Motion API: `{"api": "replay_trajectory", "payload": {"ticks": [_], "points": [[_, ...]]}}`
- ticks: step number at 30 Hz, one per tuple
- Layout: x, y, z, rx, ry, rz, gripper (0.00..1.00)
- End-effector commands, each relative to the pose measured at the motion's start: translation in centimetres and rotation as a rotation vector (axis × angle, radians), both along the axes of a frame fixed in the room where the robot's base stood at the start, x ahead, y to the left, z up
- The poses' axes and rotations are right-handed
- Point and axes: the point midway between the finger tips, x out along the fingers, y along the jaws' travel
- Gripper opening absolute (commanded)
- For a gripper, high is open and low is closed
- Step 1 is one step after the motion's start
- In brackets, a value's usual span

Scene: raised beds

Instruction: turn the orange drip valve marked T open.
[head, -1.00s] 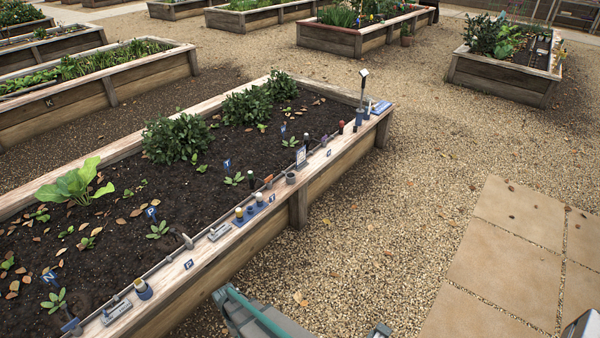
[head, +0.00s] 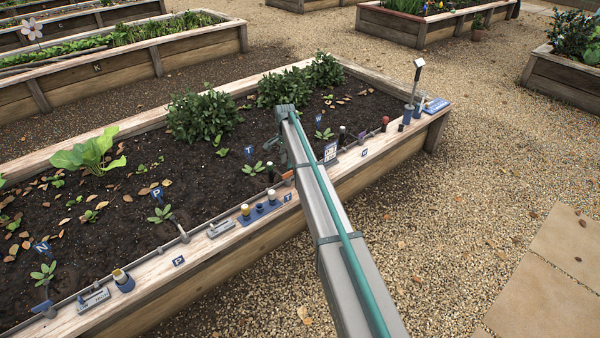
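A blue tag marked T (head: 250,152) stands in the soil beside a small seedling, and a blue T label (head: 287,197) is on the front face of the near bed's rim. A small orange piece (head: 287,180), which looks like the drip valve, lies on the rim just above that label. My arm's link partly covers it, so its handle position cannot be told. My arm reaches over the rim from the lower right.
A dark-capped post (head: 270,171) stands just left of the orange piece. A blue holder (head: 254,216) with capped pegs is farther left, and a white sign (head: 331,153) is right of my arm. A tall post (head: 413,88) stands at the bed's right corner.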

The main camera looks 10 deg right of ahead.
Motion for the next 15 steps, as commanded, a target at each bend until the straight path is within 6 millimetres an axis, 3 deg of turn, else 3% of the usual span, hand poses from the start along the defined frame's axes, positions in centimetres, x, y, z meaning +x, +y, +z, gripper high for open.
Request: {"api": "replay_trajectory", "payload": {"ticks": [1,6,15], "points": [[1.4,0.0,0.8,0.0,-0.007,-0.02,0.34],[2.4,0.0,1.9,-0.001,-0.014,-0.053,0.34],[2.3,0.0,-2.3,0.0,-0.013,-0.053,0.34]]}}
